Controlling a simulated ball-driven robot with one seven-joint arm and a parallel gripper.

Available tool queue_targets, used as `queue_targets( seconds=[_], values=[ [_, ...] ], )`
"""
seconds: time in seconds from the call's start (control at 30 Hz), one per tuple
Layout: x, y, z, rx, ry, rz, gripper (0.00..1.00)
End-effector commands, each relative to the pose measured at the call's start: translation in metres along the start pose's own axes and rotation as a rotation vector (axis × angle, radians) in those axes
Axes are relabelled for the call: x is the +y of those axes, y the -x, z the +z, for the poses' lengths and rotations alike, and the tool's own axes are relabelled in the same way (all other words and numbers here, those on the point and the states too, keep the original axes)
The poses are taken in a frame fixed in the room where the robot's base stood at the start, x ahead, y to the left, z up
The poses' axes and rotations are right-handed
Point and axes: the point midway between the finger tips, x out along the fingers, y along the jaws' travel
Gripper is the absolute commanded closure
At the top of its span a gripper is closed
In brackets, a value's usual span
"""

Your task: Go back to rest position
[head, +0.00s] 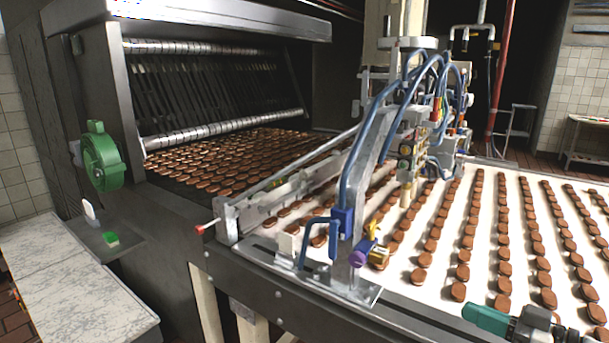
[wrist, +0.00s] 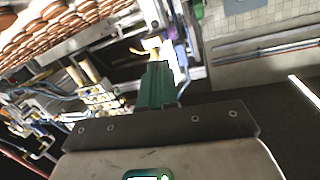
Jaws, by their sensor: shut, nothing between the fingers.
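My gripper (head: 472,312) shows at the bottom right edge of the head view, with green fingers over the near side of the white conveyor belt. In the wrist view the green fingers (wrist: 160,68) are together and hold nothing. In that view they point toward the machine's side, which appears tilted. The rest of my arm is mostly outside the head view.
Rows of brown biscuits (head: 463,272) lie on the white belt (head: 400,282). A metal frame with blue hoses (head: 352,165) stands left of my gripper. A dark oven-like machine (head: 85,110) with a green handwheel (head: 101,160) is further left. A pale slab (head: 65,290) is lower left.

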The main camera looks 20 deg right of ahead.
Motion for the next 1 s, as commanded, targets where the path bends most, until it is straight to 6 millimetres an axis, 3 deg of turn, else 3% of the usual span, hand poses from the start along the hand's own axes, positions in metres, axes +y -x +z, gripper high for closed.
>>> queue_targets(
  seconds=[0.17,0.33,0.5,0.6,0.7,0.8,1.0],
  values=[
    [-0.024,-0.02,0.071,-0.19,-0.1,0.014,1.0],
    [-0.066,-0.026,0.172,-0.491,-0.22,0.064,1.0],
    [-0.12,0.005,0.271,-0.848,-0.293,0.18,1.0],
    [-0.145,0.037,0.311,-1.031,-0.296,0.274,1.0],
    [-0.162,0.067,0.334,-1.165,-0.276,0.366,1.0],
    [-0.172,0.09,0.345,-1.247,-0.252,0.44,1.0],
    [-0.177,0.107,0.349,-1.299,-0.23,0.499,1.0]
  ],
)
